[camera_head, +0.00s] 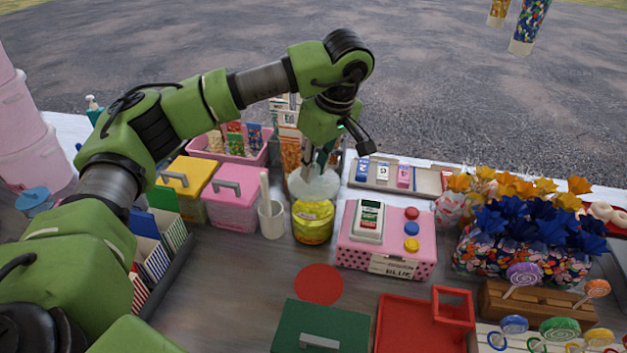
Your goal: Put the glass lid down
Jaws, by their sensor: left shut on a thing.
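My left gripper (320,166) reaches in from the left and points down, its jaws shut on the glass lid (314,187). The lid is a pale, see-through dome. In the picture it shows right above the yellow jar (313,228); I cannot tell whether it touches the jar or hangs above or behind it. A flat red disc (319,284) lies on the grey counter in front of the jar, with nothing on it. My right gripper is not in view.
A white pot (271,222) with a stick and a pink box (231,208) stand left of the jar. A pink dotted box (385,257) stands close on its right. A green box (320,331) and a red tray (405,330) lie nearer. Bare counter surrounds the disc's left side.

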